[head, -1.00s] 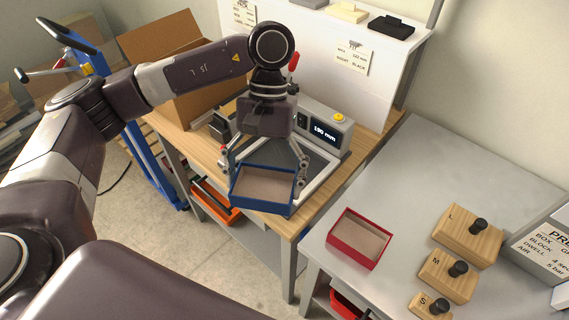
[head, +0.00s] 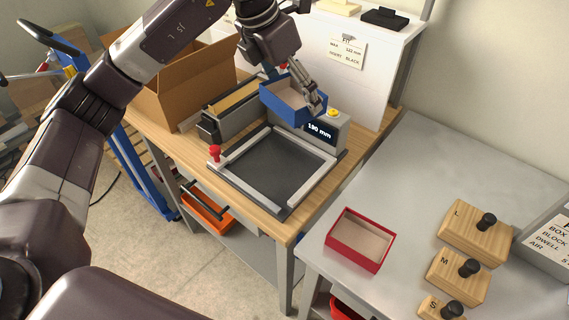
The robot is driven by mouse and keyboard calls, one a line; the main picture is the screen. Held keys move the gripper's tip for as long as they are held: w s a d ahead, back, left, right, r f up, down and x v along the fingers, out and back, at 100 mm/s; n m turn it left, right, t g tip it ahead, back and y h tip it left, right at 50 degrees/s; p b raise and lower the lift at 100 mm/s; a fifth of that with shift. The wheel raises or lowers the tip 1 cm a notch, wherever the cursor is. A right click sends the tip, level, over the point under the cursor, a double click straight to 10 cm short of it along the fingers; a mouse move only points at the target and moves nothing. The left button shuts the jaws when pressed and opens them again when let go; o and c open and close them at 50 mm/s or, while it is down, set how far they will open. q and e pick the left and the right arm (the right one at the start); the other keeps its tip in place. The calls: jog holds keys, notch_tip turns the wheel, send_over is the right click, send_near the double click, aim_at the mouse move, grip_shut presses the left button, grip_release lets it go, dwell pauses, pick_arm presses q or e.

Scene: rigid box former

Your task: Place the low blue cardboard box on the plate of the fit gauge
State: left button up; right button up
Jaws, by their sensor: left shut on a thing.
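The low blue cardboard box (head: 284,105), open at the top with a tan inside, is held in the air in the head view. My left gripper (head: 296,97) is shut on it, with a finger showing at its right side; the other finger is largely hidden. The box hangs beyond the far side of the fit gauge's plate and covers part of the gauge's display housing (head: 333,128), which reads 190 mm. The dark plate (head: 278,163) lies bare inside a light frame (head: 313,182). My right gripper is not in view.
A red box (head: 341,259) and wooden blocks marked L (head: 464,236), M (head: 445,283) and S stand on the grey table (head: 395,185) at right. A large open carton (head: 160,92) stands behind left. A red knob (head: 214,151) rises at the frame's left corner.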

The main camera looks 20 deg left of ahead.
pick_arm(q)
jog(key=shift+w+r+n+y, duration=0.4)
jog(key=shift+w+r+n, duration=0.25)
jog(key=shift+n, duration=0.35)
jog(key=shift+f+n, duration=0.15)
jog(key=shift+n, duration=0.15)
jog(key=p, duration=0.3)
send_near(296, 157)
jog(key=x, duration=0.4)
jog(key=shift+w+d+f, duration=0.1)
jog(key=shift+d+f, duration=0.05)
jog(key=shift+f, duration=0.2)
jog(key=shift+f+t, duration=0.3)
jog(key=shift+f, duration=0.2)
jog(key=o, duration=1.2)
jog(key=shift+c, duration=0.2)
